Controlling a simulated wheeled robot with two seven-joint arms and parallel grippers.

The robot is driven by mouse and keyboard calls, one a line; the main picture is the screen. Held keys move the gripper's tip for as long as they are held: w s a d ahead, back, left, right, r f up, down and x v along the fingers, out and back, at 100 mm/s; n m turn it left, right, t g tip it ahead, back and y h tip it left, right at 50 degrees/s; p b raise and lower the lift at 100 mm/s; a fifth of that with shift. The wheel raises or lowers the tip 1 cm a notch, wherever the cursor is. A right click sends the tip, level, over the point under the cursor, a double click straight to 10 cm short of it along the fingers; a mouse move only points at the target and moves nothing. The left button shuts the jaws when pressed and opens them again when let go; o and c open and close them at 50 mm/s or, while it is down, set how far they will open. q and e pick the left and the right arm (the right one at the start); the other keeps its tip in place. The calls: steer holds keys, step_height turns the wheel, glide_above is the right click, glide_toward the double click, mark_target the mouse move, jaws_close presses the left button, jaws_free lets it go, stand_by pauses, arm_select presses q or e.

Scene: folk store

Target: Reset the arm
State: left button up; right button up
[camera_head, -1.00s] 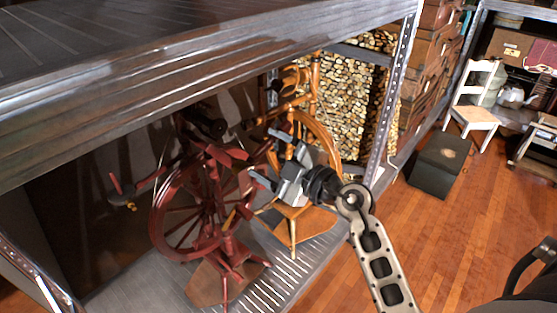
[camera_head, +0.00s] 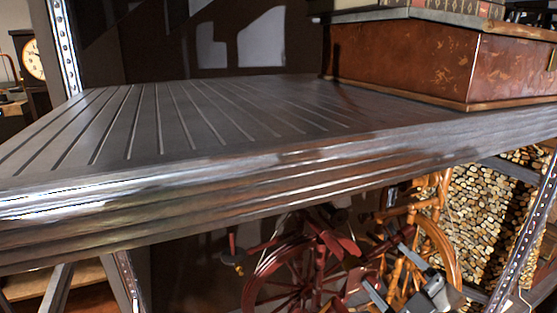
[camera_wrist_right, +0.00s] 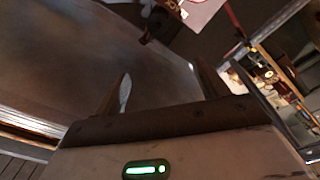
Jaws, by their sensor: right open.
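My right gripper (camera_head: 387,270) shows at the bottom right of the head view, below the front edge of the metal shelf. It is grey, its two fingers are apart, and nothing shows between them. The orange-brown spinning wheel (camera_head: 445,250) is behind it, and the dark red spinning wheel (camera_head: 290,275) is to its left. In the right wrist view the two fingers of the right gripper (camera_wrist_right: 162,88) stand apart over a dim, tilted scene. My left gripper is in neither view.
The shelf top (camera_head: 200,120) is bare at its left and middle. A reddish-brown box (camera_head: 420,65) with books on it stands at its right. A stack of logs (camera_head: 490,215) is under the shelf at the right. A clock (camera_head: 33,60) is at the far left.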

steer(key=s+a+f+m+g+h, duration=0.1)
steer(key=s+a+f+m+g, duration=0.1)
steer(key=s+f, duration=0.3)
steer(key=s+a+f+m+g+h, duration=0.1)
steer(key=s+f+m, duration=0.4)
steer(key=f, duration=0.7)
steer(key=s+a+f+m+g+h, duration=0.2)
steer(key=s+a+f+m+g, duration=0.1)
steer(key=s+f, duration=0.4)
steer(key=shift+a+f+m+g, duration=0.4)
steer(key=shift+a+f+g, duration=0.2)
steer(key=shift+f+g, duration=0.35)
